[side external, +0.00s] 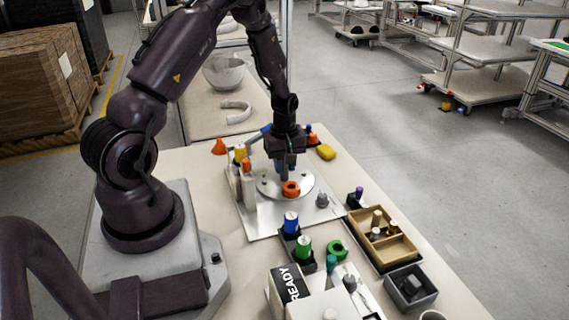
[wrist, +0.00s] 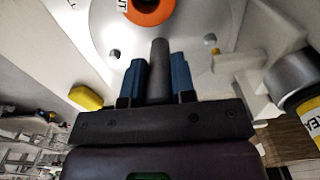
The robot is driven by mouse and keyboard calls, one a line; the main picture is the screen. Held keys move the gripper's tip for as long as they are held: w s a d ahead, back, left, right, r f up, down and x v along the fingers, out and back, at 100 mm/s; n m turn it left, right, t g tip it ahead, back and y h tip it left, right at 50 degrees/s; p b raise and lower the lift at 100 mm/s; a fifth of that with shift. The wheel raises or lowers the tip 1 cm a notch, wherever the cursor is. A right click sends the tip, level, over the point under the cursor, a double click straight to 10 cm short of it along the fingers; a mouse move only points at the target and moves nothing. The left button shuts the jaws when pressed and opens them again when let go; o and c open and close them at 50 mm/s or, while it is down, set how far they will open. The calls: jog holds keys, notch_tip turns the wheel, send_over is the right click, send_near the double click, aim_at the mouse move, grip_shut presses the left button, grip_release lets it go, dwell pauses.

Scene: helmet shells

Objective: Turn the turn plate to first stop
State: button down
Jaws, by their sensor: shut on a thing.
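The turn plate (side external: 268,187) is a round silver disc on a pale base panel, in the middle of the side view. It fills the top of the wrist view (wrist: 110,25). An orange ring (side external: 291,188) lies on the plate and is cut by the top edge of the wrist view (wrist: 150,10). My gripper (side external: 285,168) is over the far part of the plate, pointing down. In the wrist view its two blue fingers (wrist: 158,78) are shut on a dark grey upright peg (wrist: 159,55) at the plate. The peg's foot and stop marks are not clear.
Bottles and a tall grey block (side external: 249,190) stand left of the plate. A grey knob (side external: 322,199) is at its right. Blue-capped (side external: 291,222) and green-capped (side external: 304,248) containers, a wooden tray (side external: 402,253) and a READY box (side external: 290,285) stand in front.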

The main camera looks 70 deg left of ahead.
jog(key=shift+m, duration=4.6)
jog(key=shift+r+m, duration=0.1)
jog(key=shift+m, duration=0.5)
jog(key=c, duration=0.9)
grip_release()
jog(key=shift+c, duration=0.2)
notch_tip(320, 180, up, 13)
